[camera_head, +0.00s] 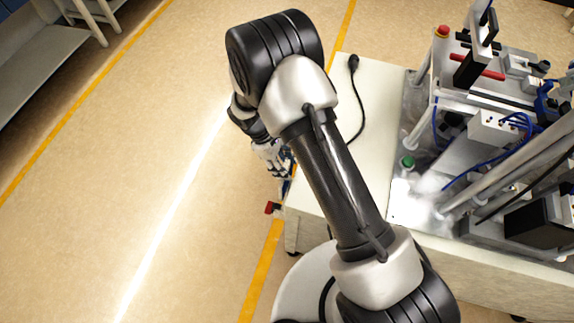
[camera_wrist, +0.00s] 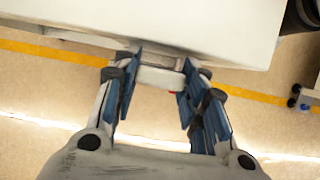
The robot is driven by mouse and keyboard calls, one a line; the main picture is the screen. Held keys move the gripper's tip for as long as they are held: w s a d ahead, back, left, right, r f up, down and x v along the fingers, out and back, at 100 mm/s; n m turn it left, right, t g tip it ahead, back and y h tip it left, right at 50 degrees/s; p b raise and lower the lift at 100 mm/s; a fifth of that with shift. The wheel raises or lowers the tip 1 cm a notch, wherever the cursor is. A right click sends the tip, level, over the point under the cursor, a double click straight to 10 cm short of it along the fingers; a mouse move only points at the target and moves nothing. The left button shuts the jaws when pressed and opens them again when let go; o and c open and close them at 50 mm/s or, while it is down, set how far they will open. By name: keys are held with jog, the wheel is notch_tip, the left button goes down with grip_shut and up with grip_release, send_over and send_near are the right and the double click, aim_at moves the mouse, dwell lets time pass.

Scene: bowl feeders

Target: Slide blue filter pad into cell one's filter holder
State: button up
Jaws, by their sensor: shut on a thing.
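My gripper (camera_head: 280,168) is beside the left edge of the white table, partly hidden by my arm. In the wrist view, the fingers of my gripper (camera_wrist: 160,68) have blue faces and are set apart around a pale grey, block-like piece (camera_wrist: 162,78) at their tips. I cannot tell whether this piece is the filter pad; its visible side is not blue. The white surface lies close past the fingertips. No filter holder can be made out.
The white table (camera_head: 386,90) carries a machine (camera_head: 480,150) with posts, blue tubes, a red button (camera_head: 442,31) and a green button (camera_head: 408,161). A black cable (camera_head: 354,72) lies near its edge. A red and black part (camera_head: 272,208) sticks out left.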

jog(key=shift+w+d+f+b, duration=0.1)
jog(key=shift+w+f+b, duration=0.1)
jog(key=shift+f+b, duration=0.35)
jog(key=shift+w+f+b, duration=0.15)
jog(key=shift+f+b, duration=0.2)
jog(key=shift+f, duration=0.4)
jog(key=shift+f+b, duration=1.65)
jog(key=shift+f, duration=0.95)
jog(key=shift+f+b, duration=0.4)
jog(key=shift+f, duration=3.75)
jog(key=shift+s+f, duration=0.1)
jog(key=shift+f, duration=0.15)
